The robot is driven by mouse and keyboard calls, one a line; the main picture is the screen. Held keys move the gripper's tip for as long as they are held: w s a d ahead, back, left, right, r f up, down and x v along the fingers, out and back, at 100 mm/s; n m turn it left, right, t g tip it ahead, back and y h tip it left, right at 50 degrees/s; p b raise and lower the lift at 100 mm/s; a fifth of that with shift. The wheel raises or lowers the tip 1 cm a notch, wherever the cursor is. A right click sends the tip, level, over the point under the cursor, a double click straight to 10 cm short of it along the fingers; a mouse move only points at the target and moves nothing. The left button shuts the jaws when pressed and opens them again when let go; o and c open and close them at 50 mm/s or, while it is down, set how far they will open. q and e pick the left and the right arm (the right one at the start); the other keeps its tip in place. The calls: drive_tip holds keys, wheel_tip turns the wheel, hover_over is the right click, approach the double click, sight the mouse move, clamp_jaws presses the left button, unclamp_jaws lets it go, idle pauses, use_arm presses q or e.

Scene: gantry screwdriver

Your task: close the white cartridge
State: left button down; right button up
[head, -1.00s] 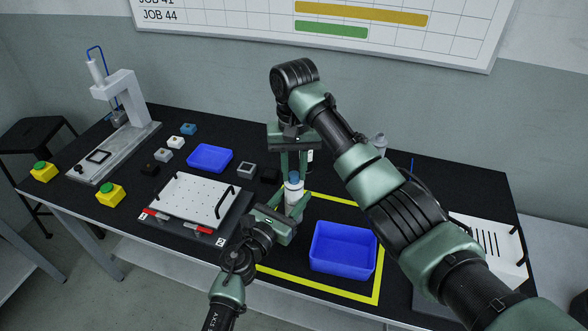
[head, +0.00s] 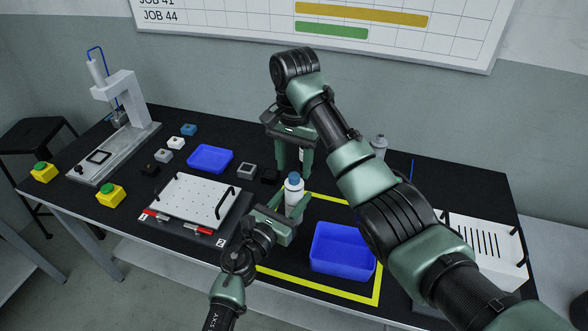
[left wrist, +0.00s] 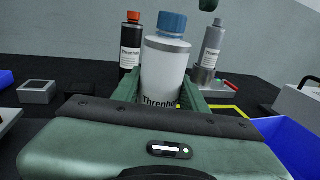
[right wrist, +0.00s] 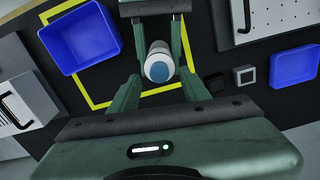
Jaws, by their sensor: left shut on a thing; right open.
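The white cartridge (head: 294,190) stands upright with a blue cap (head: 294,177) on its top. It also shows in the left wrist view (left wrist: 165,75), with the blue cap (left wrist: 172,24) sitting over a grey collar. I cannot tell whether the cap is fully tight. My left gripper (head: 287,208) is shut on the lower body of the white cartridge. My right gripper (head: 294,168) is open, above and behind the cap, not touching it. In the right wrist view the cap (right wrist: 159,72) lies between and beyond my open right fingers.
A black bottle with an orange cap (left wrist: 131,45) and a grey bottle (left wrist: 210,50) stand behind the cartridge. A blue bin (head: 343,248) stands to the right inside the yellow outline (head: 319,291). A white perforated plate (head: 193,200) lies to the left.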

use_arm(q)
drive_tip(key=shift+f, duration=0.1)
use_arm(e)
drive_tip(key=shift+w+r, duration=0.1)
drive_tip(key=shift+r, duration=1)
